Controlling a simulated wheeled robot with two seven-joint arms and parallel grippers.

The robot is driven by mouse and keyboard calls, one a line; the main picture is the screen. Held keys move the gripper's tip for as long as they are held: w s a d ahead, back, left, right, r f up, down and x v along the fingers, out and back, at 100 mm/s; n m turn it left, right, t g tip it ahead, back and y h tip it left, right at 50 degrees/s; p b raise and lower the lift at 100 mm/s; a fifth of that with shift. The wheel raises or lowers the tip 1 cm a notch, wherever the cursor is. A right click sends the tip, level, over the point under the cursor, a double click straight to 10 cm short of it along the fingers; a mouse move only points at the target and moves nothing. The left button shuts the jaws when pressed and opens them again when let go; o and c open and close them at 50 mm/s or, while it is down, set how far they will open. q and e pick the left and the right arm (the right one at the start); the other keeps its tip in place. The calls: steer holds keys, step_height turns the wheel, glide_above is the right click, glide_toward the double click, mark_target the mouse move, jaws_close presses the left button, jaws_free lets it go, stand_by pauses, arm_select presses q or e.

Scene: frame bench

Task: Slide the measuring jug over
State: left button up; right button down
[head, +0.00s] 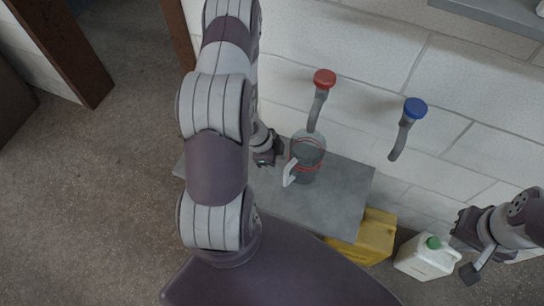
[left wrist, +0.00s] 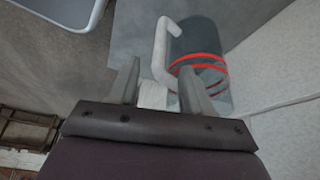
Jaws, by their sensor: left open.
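The measuring jug (head: 308,158) is a clear grey-green vessel with red bands and a white handle. It stands upright on a grey bench (head: 335,200), below the red-capped tap (head: 323,82). My left gripper (head: 277,158) is just left of the jug, partly hidden by my arm. In the left wrist view the jug (left wrist: 198,50) lies beyond the fingertips, its white handle toward them. The left gripper (left wrist: 158,80) is open, with nothing held between its fingers; contact with the jug cannot be told. My right gripper (head: 467,255) is at the lower right, its fingers apart and empty, away from the jug.
A blue-capped tap (head: 413,112) sticks out of the white block wall to the right. A yellow container (head: 368,238) and a white jug with a green cap (head: 428,258) stand beside the bench. The bench top right of the measuring jug is clear.

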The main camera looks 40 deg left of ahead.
mark_target(286, 175)
arm_select(q)
steer(key=b+x, duration=0.2)
steer(key=x, duration=0.6)
steer(key=shift+r, duration=0.1)
